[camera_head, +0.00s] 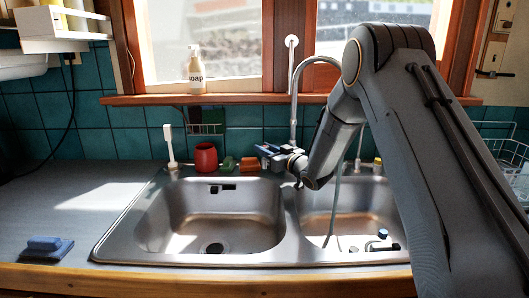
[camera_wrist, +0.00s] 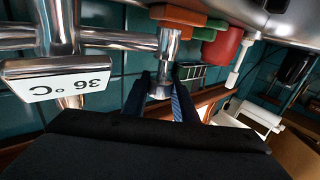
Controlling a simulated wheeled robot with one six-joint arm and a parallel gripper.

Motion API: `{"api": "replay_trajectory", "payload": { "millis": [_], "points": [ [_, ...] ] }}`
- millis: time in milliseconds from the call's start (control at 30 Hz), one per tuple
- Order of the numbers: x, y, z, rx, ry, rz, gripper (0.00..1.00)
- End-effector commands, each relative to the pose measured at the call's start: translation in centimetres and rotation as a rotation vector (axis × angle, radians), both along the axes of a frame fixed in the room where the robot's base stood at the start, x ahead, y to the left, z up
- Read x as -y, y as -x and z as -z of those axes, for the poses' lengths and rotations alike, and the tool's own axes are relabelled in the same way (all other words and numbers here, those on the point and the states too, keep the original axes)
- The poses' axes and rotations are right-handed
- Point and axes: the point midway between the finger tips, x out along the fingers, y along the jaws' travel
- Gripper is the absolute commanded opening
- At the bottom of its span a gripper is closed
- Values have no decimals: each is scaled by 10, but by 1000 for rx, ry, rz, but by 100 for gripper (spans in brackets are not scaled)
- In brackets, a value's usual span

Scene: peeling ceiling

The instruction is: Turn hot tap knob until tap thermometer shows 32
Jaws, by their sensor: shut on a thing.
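The chrome tap (camera_head: 294,100) stands behind the double sink. In the wrist view its metal body (camera_wrist: 58,30) has a side pipe leading to a chrome knob (camera_wrist: 160,86). My gripper (camera_wrist: 162,100) has a finger on each side of this knob and is shut on it. The thermometer display (camera_wrist: 58,82) on the tap is upside down in this view and reads 36 °C. In the head view my gripper (camera_head: 277,158) is behind the sink divider, and my arm hides part of the tap; the display cannot be read there.
A soap bottle (camera_head: 195,72) is on the sill. Blue sponges (camera_head: 46,246) lie on the left counter, which has free room. A wire rack (camera_head: 508,155) is at right.

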Motion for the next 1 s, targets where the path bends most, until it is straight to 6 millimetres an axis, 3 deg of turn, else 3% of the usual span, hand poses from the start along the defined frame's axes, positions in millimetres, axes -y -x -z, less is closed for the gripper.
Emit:
{"api": "replay_trajectory", "payload": {
  "millis": [267, 300, 400, 767, 1000],
  "points": [
    [0, 0, -2, 3, 0, -1, 3],
    [0, 0, -2, 3, 0, -1, 31],
    [0, 0, -2, 2, 0, -1, 44],
    [4, 4, 0, 1, 1, 0, 44],
    [27, 32, 0, 0, 0, 2, 44]
  ]
}}
